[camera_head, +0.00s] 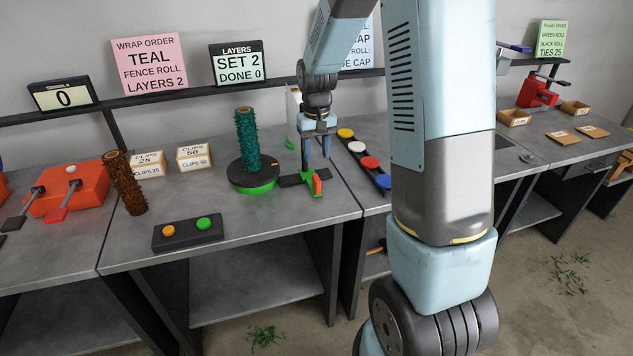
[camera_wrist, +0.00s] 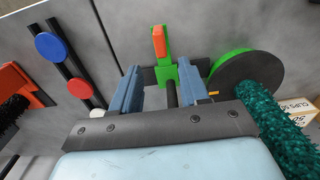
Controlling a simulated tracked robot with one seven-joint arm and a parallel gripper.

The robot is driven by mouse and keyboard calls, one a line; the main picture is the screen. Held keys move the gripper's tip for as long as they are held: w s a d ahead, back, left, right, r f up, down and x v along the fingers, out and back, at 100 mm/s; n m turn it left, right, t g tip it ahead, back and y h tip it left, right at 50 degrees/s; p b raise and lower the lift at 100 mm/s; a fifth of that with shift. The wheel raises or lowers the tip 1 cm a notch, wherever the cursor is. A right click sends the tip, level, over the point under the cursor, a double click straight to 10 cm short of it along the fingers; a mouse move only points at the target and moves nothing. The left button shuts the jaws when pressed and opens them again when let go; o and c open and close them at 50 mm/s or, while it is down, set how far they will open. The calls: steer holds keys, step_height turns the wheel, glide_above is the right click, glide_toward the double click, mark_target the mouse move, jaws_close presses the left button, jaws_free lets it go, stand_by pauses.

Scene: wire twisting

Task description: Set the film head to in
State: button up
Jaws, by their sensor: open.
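The film head appears to be the green piece with an orange-red tip (camera_head: 317,184) on a dark bar, at the right of the front table. In the wrist view the green piece (camera_wrist: 166,72) lies just ahead of the fingers, its orange tip pointing away. My gripper (camera_head: 316,152) points down above it, fingers apart. In the wrist view my gripper (camera_wrist: 163,84) is open and empty, with a dark rod between its fingers. I cannot tell whether it touches anything. A teal fence roll (camera_head: 247,140) stands upright on a round turntable with a green base (camera_head: 254,183), left of the head.
A control box with orange and green buttons (camera_head: 188,233) sits at the table's front. A brown roll (camera_head: 124,183) and clip boxes (camera_head: 194,158) stand left. A white upright (camera_head: 292,108) is behind the head. A strip of coloured discs (camera_head: 368,162) lies right. A sign reads "SET 2, DONE 0" (camera_head: 237,63).

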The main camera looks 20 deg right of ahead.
mark_target(317, 177)
step_height(317, 177, down, 11)
steer(key=shift+r, duration=0.1)
stand_by(0.3)
jaws_close()
stand_by(0.4)
